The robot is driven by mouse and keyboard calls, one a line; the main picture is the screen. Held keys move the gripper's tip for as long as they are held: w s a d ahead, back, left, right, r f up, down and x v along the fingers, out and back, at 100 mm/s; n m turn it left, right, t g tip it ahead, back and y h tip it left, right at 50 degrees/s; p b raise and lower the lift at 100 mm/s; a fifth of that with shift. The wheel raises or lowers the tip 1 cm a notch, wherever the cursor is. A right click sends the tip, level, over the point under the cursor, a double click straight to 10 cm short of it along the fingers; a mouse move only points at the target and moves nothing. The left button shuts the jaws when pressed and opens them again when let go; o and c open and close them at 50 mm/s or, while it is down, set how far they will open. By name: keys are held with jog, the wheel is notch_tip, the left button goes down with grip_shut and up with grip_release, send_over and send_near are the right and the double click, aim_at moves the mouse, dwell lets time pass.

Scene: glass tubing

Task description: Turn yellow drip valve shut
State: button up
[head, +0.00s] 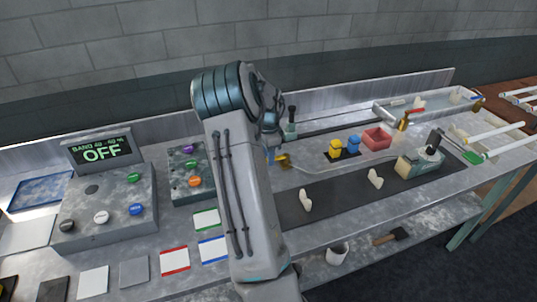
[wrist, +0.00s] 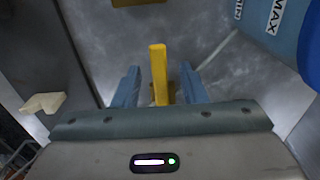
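The yellow valve handle (wrist: 158,72) stands up as a narrow bar in the wrist view. My gripper (wrist: 158,88) is open, with one blue finger on each side of the bar. A gap shows between the bar and each finger, so neither appears to touch it. The lower end of the bar is partly hidden by the gripper body. In the head view my arm hides most of this area; a small yellow-brass piece (head: 284,160) shows just right of my gripper (head: 271,154), and I cannot tell if it is the same valve.
A blue vessel marked MAX and MIN (wrist: 285,25) stands close on the right in the wrist view. A cream holder (wrist: 43,103) is at left. In the head view, a control box reading OFF (head: 103,150), a red bin (head: 377,138) and a burner-like device (head: 421,160) stand on the bench.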

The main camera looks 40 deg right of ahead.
notch_tip(320, 180, up, 14)
jog(key=b, duration=0.1)
dwell(0.5)
jog(key=shift+f, duration=0.15)
dwell(0.3)
